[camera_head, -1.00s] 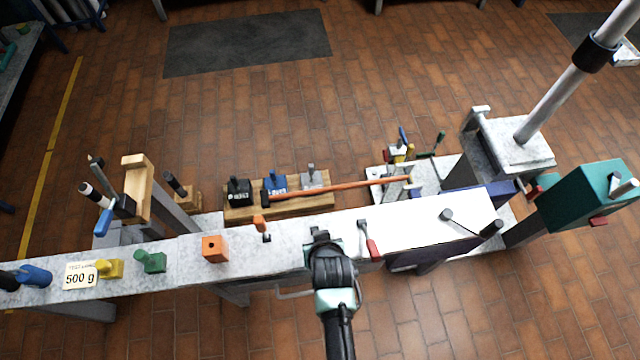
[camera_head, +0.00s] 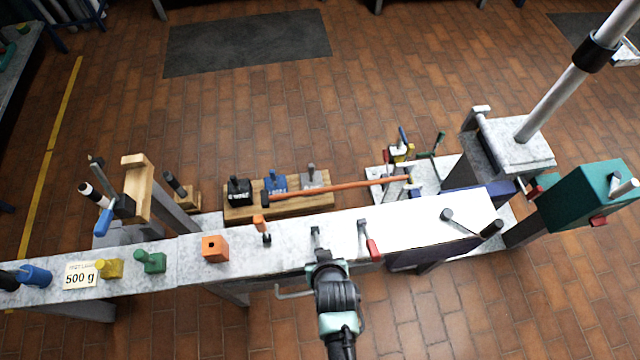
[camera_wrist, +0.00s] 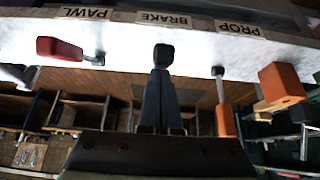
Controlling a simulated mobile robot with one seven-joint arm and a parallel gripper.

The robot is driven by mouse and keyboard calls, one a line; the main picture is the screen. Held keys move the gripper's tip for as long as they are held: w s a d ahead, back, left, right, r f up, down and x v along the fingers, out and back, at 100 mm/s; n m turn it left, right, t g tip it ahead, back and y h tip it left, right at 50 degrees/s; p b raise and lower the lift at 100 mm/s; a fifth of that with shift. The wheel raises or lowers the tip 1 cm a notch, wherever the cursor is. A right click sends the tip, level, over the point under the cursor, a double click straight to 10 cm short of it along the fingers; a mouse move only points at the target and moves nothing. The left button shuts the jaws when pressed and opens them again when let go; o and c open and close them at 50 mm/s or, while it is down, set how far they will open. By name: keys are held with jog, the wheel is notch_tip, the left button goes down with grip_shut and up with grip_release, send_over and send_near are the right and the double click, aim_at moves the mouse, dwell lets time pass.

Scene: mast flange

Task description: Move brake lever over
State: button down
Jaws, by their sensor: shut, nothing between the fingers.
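The brake lever, a dark piece with a black end, stands at the wall of the bench under the BRAKE label (camera_wrist: 163,20); its end (camera_wrist: 163,55) shows in the wrist view. In the head view the lever (camera_head: 316,232) sits on the white bench between an orange-handled and a red-handled lever. My gripper (camera_wrist: 160,78) is shut and empty, its dark fingertips just short of the lever's end in the wrist view; I cannot tell whether they touch. In the head view my gripper (camera_head: 324,262) is at the bench's near edge and partly hides the lever's lower end.
The red pawl lever (camera_head: 372,249) and orange prop lever (camera_head: 260,224) stand either side. An orange block (camera_head: 215,248) is farther left. A long orange-handled bar (camera_head: 340,187) lies behind the bench (camera_head: 285,255). Floor in front is clear.

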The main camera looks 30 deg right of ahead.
jog(key=shift+s+f, duration=0.2)
jog(key=shift+s, duration=0.1)
jog(key=r+p, duration=0.1)
jog(key=w+r+p, duration=0.1)
jog(key=r, duration=0.1)
jog(key=w+r+p, duration=0.1)
jog(key=shift+d+r, duration=0.2)
jog(key=shift+r, duration=0.05)
jog(key=s+a+r, duration=0.1)
jog(key=s+r, duration=0.5)
jog(key=shift+s+a+r, duration=0.15)
jog(key=shift+s+a, duration=0.1)
jog(key=shift+a, duration=0.15)
